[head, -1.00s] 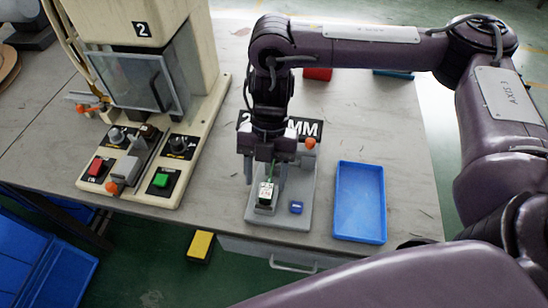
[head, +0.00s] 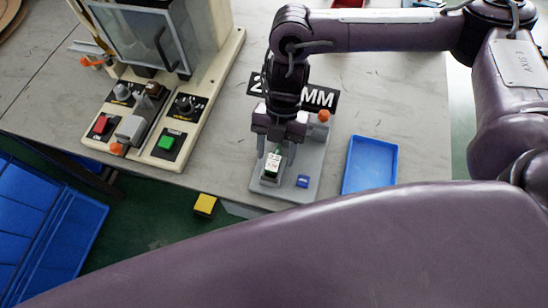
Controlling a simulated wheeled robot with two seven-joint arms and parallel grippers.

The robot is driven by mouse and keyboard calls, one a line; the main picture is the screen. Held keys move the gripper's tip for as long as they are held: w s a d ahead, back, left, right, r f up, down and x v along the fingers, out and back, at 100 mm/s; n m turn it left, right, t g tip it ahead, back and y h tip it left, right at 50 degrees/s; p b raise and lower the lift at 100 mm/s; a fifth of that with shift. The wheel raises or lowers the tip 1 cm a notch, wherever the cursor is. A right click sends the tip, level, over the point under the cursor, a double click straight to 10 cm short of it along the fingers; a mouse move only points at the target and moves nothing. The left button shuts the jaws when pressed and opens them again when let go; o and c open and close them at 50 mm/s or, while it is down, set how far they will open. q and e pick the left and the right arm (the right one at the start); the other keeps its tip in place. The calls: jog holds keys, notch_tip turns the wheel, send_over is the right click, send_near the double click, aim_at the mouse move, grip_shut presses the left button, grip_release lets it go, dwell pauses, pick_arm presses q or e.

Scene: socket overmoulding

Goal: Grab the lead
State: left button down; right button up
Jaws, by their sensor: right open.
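My right gripper (head: 275,158) points down over the grey fixture (head: 313,165) near the table's front edge. Its fingers are open, one on either side of a small white and dark green piece (head: 273,164), which seems to be the end of the lead. The upper part of the lead is hidden by the gripper, and I cannot tell whether the fingers touch it. The piece sits at the left of the fixture, beside a small blue block (head: 302,181). My left gripper is not in view.
A blue tray (head: 369,165) lies right of the fixture. A cream machine (head: 212,75) with a control panel stands to the left. An orange knob (head: 323,115) rises behind the fixture. A yellow block (head: 205,205) is beyond the table edge. My purple arm link fills the foreground.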

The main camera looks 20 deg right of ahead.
grip_shut()
dwell(0.4)
jog(key=shift+r, duration=0.1)
